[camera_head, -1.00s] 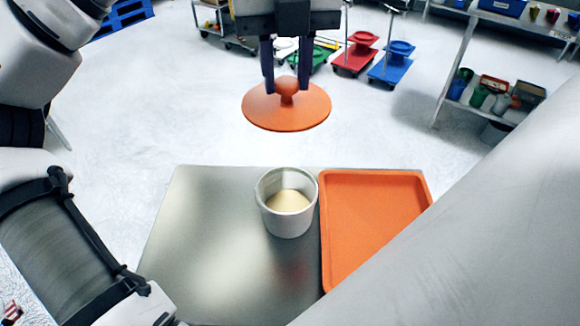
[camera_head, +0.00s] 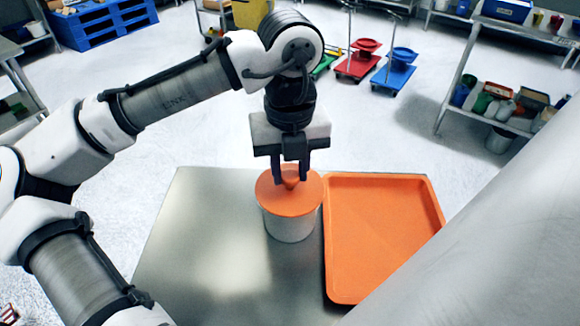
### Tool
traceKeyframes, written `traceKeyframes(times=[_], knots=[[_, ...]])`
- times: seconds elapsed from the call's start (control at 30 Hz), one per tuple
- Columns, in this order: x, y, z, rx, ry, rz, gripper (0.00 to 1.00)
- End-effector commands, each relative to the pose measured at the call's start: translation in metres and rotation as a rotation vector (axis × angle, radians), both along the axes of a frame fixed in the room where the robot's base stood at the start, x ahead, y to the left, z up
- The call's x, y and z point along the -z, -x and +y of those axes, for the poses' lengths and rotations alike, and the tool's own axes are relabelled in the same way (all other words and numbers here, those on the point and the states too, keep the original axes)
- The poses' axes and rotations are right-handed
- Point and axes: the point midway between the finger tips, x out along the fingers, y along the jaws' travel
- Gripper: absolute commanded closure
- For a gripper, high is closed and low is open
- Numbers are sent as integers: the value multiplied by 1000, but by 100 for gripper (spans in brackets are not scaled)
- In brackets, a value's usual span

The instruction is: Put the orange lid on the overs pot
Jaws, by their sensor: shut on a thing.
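The orange lid (camera_head: 272,198) is a round disc with a knob in its middle. It lies over the mouth of the white overs pot (camera_head: 289,226) and looks level. Whether it is fully seated all round I cannot tell. My gripper (camera_head: 290,180) points straight down and is shut on the lid's knob. The pot stands upright on the steel table, close to the left edge of the orange tray. The powder inside the pot is hidden by the lid.
An empty orange tray (camera_head: 385,280) lies right of the pot. The steel table (camera_head: 205,255) is bare to the left. Red (camera_head: 358,63) and blue (camera_head: 392,72) dollies and a shelf rack (camera_head: 470,75) stand beyond on the floor.

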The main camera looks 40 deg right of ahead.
Motion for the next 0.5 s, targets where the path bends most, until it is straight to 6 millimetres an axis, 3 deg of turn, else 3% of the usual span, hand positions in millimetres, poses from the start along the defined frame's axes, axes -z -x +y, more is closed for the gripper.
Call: traceKeyframes(times=[0.37,0.4,0.5], knots=[[5,0,0,2,0,1,92],[6,0,0,2,0,0,70],[5,0,0,1,0,-1,57]])
